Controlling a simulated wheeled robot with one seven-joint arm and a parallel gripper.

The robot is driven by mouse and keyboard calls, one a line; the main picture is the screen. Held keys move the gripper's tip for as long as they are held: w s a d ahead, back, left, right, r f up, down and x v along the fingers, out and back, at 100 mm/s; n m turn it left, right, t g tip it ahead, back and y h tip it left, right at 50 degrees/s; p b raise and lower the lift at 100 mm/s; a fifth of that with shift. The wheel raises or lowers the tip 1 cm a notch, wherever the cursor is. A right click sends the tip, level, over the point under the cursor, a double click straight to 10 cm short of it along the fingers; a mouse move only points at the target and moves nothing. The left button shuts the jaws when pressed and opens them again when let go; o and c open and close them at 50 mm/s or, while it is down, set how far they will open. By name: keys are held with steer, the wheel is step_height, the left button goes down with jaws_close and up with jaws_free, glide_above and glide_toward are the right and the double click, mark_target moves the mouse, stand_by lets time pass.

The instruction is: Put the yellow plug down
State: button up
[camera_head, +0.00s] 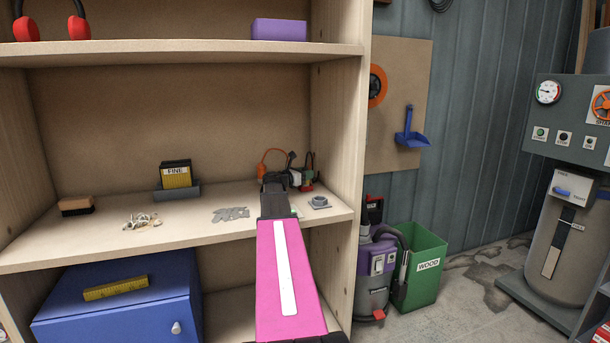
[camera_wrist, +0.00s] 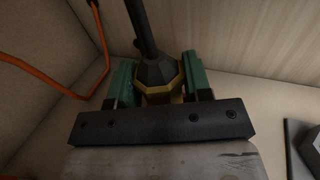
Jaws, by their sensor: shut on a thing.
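My gripper (camera_head: 273,180) reaches over the middle shelf (camera_head: 215,195) near its right end. In the wrist view my gripper (camera_wrist: 160,80) is shut on the yellow plug (camera_wrist: 158,72), which shows a dark faceted body with yellow edges and a black stem or cable rising from it. The green finger pads stand on both sides of it. The plug's lower part is hidden behind the gripper's dark bar, so I cannot tell if it touches the shelf. In the head view my gripper hides most of it.
An orange cable (camera_head: 263,160) and a cluster of small red, green and dark items (camera_head: 307,178) are close by. A grey ring-like holder (camera_head: 320,201) sits to the right, grey flat pieces (camera_head: 231,214) to the left. The shelf's side wall (camera_head: 342,130) bounds the right.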

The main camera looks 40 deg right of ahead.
steer(key=o, duration=1)
steer(key=shift+f, duration=0.1)
steer(key=a, duration=0.8)
steer(key=s+a, duration=0.1)
steer(key=a, duration=0.3)
